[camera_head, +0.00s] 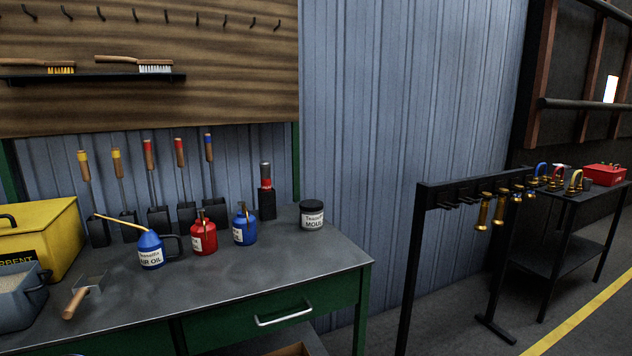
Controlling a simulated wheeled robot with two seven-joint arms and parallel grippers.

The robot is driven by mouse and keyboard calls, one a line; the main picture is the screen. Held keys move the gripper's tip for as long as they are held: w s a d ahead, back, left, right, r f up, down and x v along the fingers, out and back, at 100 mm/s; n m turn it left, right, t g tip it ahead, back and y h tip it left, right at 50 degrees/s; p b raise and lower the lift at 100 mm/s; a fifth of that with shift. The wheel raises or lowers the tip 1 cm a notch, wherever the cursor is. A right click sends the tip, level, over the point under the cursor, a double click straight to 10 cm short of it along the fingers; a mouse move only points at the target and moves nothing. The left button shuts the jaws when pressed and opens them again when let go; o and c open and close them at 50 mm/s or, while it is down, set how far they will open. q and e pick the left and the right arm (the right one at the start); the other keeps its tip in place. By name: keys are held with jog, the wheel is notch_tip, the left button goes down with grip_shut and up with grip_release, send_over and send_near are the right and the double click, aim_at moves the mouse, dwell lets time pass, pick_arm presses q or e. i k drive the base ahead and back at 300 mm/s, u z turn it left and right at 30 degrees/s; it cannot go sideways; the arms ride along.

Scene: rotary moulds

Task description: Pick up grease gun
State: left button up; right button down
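No object is clearly readable as a grease gun. An upright dark cylinder (266,179) with a grey top and a red band stands in a black holder at the back right of the workbench (225,284); I cannot tell whether it is the grease gun. In front of it are a blue oil can (151,251) with a long yellow spout, a red can (203,238) and a smaller blue can (244,229). A black lidded jar (312,216) with a white label stands to their right. Neither of my grippers is in view.
Several long-handled tools (150,164) stand in black holders along the wall. A yellow box (42,235), a grey bin (19,294) and a wooden-handled scoop (84,293) occupy the bench's left. The front right benchtop is clear. A black rack (409,270) stands to the right.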

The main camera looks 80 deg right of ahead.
aim_at(266, 184)
jog(key=z, duration=2.65)
